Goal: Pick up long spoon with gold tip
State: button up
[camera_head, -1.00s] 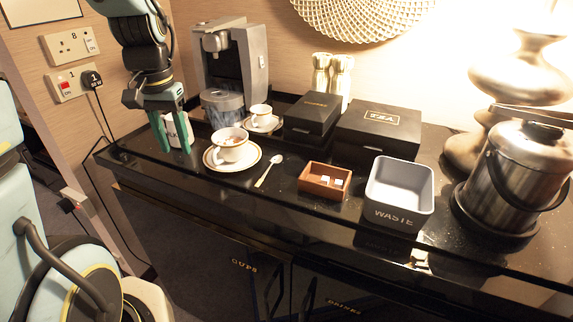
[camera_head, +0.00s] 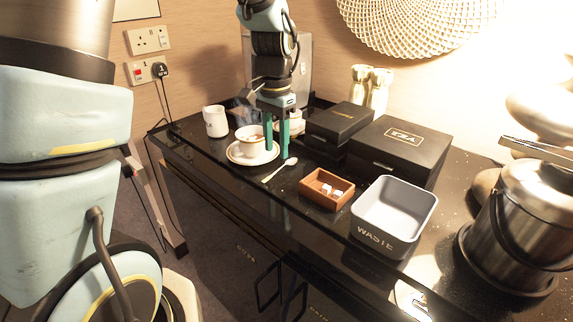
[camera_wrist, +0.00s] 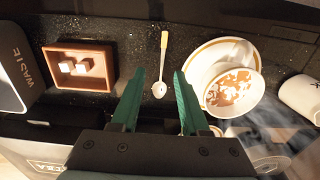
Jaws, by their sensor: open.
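The long spoon with the gold tip (camera_head: 280,169) lies on the black counter between the saucer and the wooden box. In the wrist view the spoon (camera_wrist: 161,66) lies ahead of the fingertips, its gold end away from my gripper and its bowl end nearer. My gripper (camera_head: 277,157) points down with its green fingers apart and empty, just behind the spoon in the head view. In the wrist view my gripper (camera_wrist: 157,75) has the spoon's bowl roughly in line with the gap between its fingers. I cannot tell its exact height above the counter.
A cup (camera_head: 250,143) on a saucer (camera_head: 234,156) stands left of the spoon. A wooden box (camera_head: 306,188) with white cubes and a grey waste bin (camera_head: 377,247) stand to the right. Black boxes (camera_head: 409,154) are behind. A white mug (camera_head: 215,121) is at the far left.

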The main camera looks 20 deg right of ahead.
aim_at(275, 172)
jog(key=shift+w+a+f+p, duration=0.1)
jog(key=shift+f+p, duration=0.45)
jog(key=shift+f, duration=0.95)
jog(key=shift+w+f+p, duration=0.1)
jog(key=shift+f+p, duration=0.45)
jog(key=shift+f, duration=0.9)
jog(key=shift+c, duration=0.2)
grip_shut()
